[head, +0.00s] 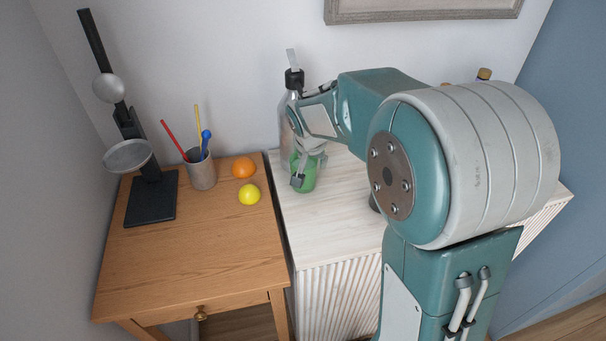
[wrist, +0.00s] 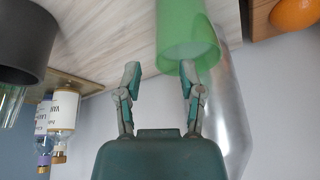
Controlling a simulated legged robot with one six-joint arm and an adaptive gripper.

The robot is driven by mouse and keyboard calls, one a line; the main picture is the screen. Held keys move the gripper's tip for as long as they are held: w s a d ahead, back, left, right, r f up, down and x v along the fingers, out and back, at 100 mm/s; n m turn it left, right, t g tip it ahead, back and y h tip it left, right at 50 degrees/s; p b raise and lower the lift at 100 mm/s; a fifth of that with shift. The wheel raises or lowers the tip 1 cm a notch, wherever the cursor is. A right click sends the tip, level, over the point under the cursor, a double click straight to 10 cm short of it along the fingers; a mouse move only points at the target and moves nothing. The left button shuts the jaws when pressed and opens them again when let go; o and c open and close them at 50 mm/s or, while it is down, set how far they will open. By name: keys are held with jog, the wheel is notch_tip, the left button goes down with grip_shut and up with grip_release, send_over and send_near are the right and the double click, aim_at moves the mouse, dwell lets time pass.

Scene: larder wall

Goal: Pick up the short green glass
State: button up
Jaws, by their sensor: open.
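The short green glass (head: 307,178) stands on the white wooden cabinet top, just in front of a tall silvery bottle. In the wrist view the green glass (wrist: 187,35) shows upside down, just past my fingertips and to the right of centre. My gripper (wrist: 160,75) is open and empty. Its right fingertip overlaps the glass's rim in the picture, and its left fingertip is clear to the left of it. In the head view my gripper (head: 309,170) is at the glass, partly covering it. I cannot tell whether they touch.
The silvery bottle (head: 285,128) stands close behind the glass. A dark cup (wrist: 22,42) and labelled bottles (wrist: 62,115) are at the left in the wrist view. An orange (head: 243,167), a lemon (head: 249,194) and a utensil cup (head: 201,170) are on the wooden table (head: 220,245).

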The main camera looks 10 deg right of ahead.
send_over(315, 184)
jog(key=x, duration=0.4)
jog(key=shift+s+a+f, duration=0.2)
jog(key=shift+s+f, duration=0.1)
jog(key=shift+f, duration=0.25)
grip_shut()
